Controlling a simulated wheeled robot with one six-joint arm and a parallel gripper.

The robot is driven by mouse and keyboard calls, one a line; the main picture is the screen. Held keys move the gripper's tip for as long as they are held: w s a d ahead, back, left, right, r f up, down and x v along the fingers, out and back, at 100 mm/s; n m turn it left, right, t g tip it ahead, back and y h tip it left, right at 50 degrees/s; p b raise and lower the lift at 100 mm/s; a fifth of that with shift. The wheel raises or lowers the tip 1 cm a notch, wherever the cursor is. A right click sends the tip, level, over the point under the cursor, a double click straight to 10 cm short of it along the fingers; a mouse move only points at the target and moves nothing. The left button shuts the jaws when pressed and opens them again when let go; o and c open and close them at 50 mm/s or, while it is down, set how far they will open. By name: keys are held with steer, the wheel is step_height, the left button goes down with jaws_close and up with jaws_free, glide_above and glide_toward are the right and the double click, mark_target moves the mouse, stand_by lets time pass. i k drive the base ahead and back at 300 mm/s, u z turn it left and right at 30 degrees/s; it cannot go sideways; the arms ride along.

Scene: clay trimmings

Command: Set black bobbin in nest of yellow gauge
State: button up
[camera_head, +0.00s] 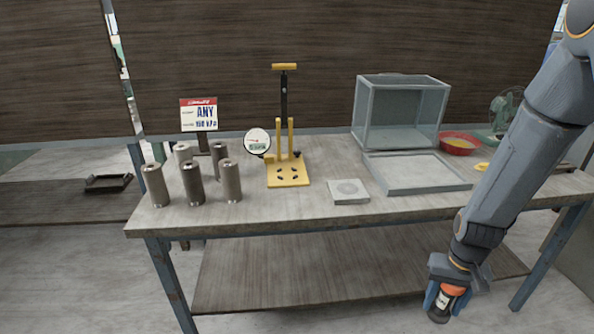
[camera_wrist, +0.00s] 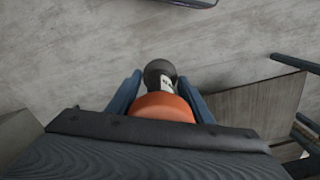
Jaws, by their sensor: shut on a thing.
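My gripper (camera_head: 445,298) hangs low in front of the table at the right. It is shut on a black bobbin with an orange end and a white label; this shows in the head view (camera_head: 441,303) and in the wrist view (camera_wrist: 159,82). In the wrist view, the fingers (camera_wrist: 160,95) lie on both sides of the bobbin, the orange end nearest the camera. The yellow gauge (camera_head: 288,174) stands on the table, left of and well apart from my gripper. It has a yellow base, a dark upright post and a round dial. Its nest is too small to make out clearly.
Several grey-brown cylinders (camera_head: 192,182) and a sign (camera_head: 199,115) stand left of the gauge. A pale square block (camera_head: 348,191), a glass case (camera_head: 400,115), a shallow frame (camera_head: 415,174) and a red bowl (camera_head: 459,143) lie rightward. The table's front edge (camera_head: 330,220) is above my gripper.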

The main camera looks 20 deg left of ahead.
mark_target(287, 174)
steer(key=u, duration=0.35)
steer(key=i, duration=0.55)
steer(key=u, duration=0.55)
